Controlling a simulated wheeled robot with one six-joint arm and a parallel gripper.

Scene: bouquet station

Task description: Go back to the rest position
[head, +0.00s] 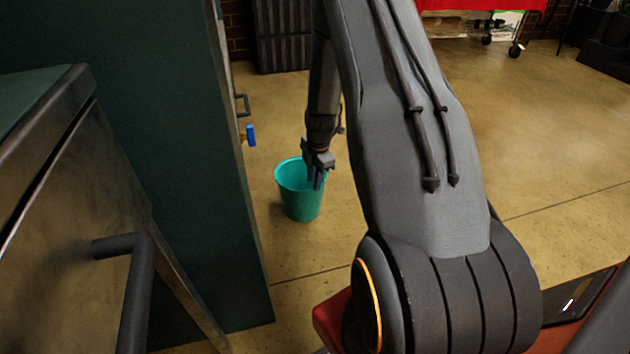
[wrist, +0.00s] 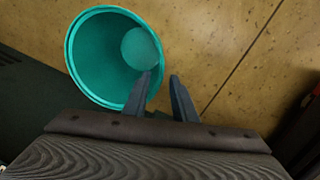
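My arm reaches forward and down from my base. My gripper (head: 317,178) hangs over the right side of a teal bucket (head: 299,203) in the head view. In the wrist view the two fingers of my gripper (wrist: 161,85) stand apart with nothing between them. One finger overlaps the rim of the bucket (wrist: 94,62) and the other is over bare floor. The bucket looks empty in the wrist view and stands upright on the floor. I cannot tell how high the fingers are above its rim.
A dark green cabinet (head: 120,110) stands close on the left. A metal unit with a black handle (head: 125,245) is at the near left. A blue object (head: 250,135) is by the cabinet's edge. A red-topped cart (head: 480,5) is at the back. Floor right of my arm is clear.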

